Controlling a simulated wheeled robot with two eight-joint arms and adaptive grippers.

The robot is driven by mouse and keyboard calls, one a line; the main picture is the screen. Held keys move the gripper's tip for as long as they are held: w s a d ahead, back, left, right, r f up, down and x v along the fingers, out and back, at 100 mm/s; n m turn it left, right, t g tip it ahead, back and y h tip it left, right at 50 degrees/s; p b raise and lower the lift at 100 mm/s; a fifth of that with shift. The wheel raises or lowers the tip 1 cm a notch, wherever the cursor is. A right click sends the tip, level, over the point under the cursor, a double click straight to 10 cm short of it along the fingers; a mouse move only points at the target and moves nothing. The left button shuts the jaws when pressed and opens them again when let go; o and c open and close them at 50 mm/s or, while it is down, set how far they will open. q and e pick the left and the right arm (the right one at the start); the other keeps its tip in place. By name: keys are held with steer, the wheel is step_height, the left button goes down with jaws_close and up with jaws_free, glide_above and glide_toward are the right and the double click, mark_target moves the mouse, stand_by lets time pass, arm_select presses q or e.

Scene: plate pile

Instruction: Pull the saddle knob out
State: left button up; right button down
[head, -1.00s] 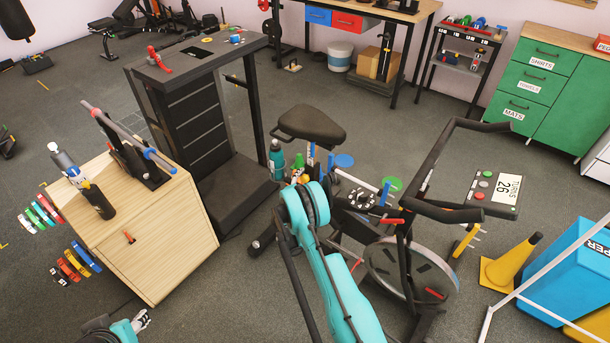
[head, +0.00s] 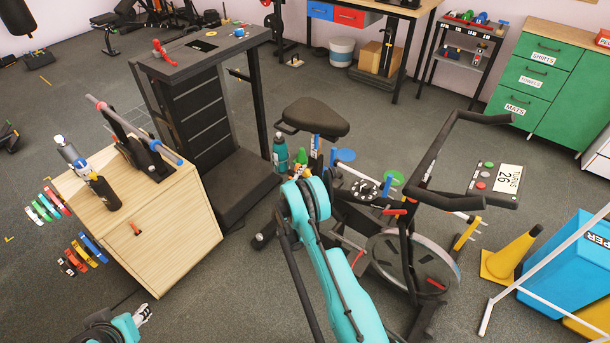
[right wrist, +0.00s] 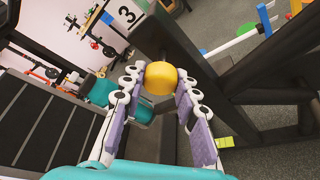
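The yellow saddle knob (right wrist: 161,78) shows in the right wrist view, just below the dark seat post of the exercise bike. My right gripper (right wrist: 159,82) is open, with one fingertip on each side of the knob and narrow gaps still visible. In the head view the black saddle (head: 314,117) sits just beyond my right wrist. My turquoise right arm hides the knob there, and most of the right gripper. My left gripper (head: 142,314) is low at the left in the head view, far from the bike, too small to tell open or shut.
The bike's handlebar and flywheel (head: 412,268) stand right of my right arm. A teal bottle (head: 280,152) and small coloured items crowd the floor area behind my wrist. A wooden box (head: 165,235) stands at left, a yellow cone (head: 510,258) at right.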

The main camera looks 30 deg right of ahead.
steer(key=c, duration=1.1)
jaws_free()
steer(key=shift+a+f, duration=0.1)
step_height(320, 180, up, 10)
steer(key=shift+w+f, duration=0.1)
steer(key=shift+w, duration=0.05)
steer(key=shift+r, duration=0.2)
